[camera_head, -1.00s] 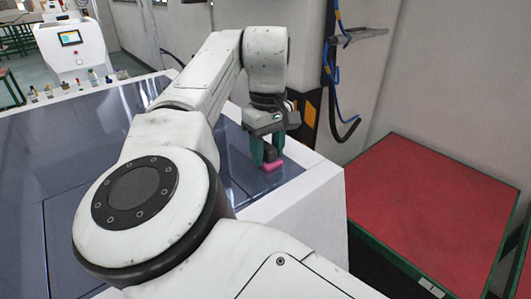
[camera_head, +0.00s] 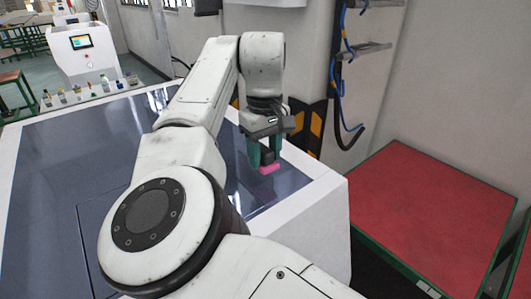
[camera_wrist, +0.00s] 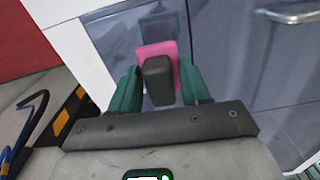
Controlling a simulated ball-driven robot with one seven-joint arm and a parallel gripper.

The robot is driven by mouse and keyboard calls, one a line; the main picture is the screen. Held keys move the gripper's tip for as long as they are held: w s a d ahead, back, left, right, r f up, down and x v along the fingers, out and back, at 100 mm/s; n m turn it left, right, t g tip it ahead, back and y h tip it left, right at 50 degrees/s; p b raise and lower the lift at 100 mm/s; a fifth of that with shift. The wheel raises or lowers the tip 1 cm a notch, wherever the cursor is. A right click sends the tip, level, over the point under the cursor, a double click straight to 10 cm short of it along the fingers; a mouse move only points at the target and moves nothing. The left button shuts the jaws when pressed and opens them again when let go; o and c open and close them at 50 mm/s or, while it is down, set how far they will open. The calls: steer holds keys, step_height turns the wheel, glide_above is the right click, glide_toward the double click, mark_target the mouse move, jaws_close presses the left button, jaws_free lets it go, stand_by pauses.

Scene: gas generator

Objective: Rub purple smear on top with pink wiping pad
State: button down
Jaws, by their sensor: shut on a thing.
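The pink wiping pad (camera_head: 268,168) has a dark block-shaped handle (camera_wrist: 158,80). My gripper (camera_head: 264,152) has green fingers shut on this handle. The pink pad also shows in the wrist view (camera_wrist: 157,48), beyond the handle. The pad is at the dark glossy top (camera_head: 80,150) of the white-edged machine, near its right end. I cannot tell whether it touches the surface. No purple smear can be made out in either view; the arm and gripper hide part of the top.
A red-topped table (camera_head: 430,215) with a green frame stands at the right. Blue hoses (camera_head: 342,85) hang on the wall behind the gripper. A metal handle (camera_wrist: 290,15) shows in the wrist view.

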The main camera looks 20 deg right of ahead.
steer(key=shift+d+r+p, duration=0.1)
steer(key=shift+r+p, duration=0.8)
steer(key=shift+r, duration=0.95)
steer(key=shift+s+f, duration=0.1)
